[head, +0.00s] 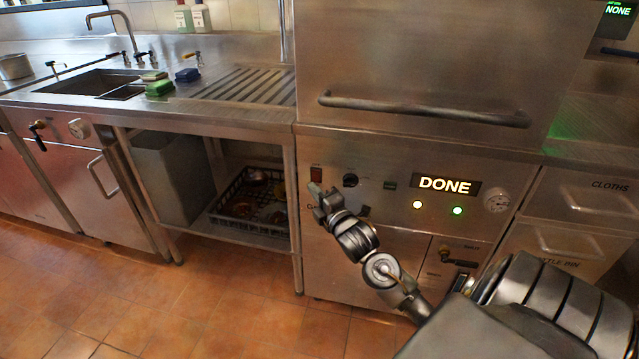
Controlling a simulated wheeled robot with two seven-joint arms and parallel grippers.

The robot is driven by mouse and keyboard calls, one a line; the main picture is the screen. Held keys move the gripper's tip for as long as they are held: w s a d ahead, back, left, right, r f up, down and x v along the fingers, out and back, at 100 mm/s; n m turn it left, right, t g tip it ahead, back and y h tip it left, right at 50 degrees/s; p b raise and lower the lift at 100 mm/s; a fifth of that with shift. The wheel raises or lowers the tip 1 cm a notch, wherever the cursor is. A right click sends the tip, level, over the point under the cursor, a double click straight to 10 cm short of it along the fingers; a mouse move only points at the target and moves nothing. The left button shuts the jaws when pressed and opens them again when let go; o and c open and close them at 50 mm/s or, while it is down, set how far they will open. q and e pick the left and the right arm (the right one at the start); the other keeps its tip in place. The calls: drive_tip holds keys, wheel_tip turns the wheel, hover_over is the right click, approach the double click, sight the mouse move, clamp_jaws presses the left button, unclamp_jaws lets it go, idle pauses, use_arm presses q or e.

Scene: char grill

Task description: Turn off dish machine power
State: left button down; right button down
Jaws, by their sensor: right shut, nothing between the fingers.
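The dish machine (400,150) is a steel cabinet with a hood and a long bar handle (425,110). Its control panel has a display (446,186) reading "DONE", with a yellowish light (417,204) and a green light (457,210) lit below. A small dark red power switch (316,174) sits at the panel's upper left, with a black knob (350,180) to its right. My right gripper (316,190) is shut and empty, its tips just below the red switch. I cannot tell whether they touch the panel. My left gripper is not in view.
A sink (95,84) and a ribbed drainboard (245,86) lie to the left, with sponges (158,88) between them. A dish rack (250,205) stands on the shelf below. A "CLOTHS" bin (590,195) is at the right. The tiled floor is clear.

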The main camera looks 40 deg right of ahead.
sight(313, 173)
drive_tip(key=w+d, duration=0.2)
drive_tip(key=d, duration=0.1)
drive_tip(key=shift+r, duration=0.2)
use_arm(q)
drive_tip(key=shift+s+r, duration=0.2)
use_arm(e)
drive_tip(key=shift+d, duration=0.1)
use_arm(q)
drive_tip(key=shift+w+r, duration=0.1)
use_arm(e)
drive_tip(key=shift+r, duration=0.1)
drive_tip(key=shift+w+d+r, duration=0.1)
drive_tip(key=shift+r, duration=0.05)
drive_tip(key=shift+d+p, duration=0.1)
drive_tip(key=shift+p, duration=0.2)
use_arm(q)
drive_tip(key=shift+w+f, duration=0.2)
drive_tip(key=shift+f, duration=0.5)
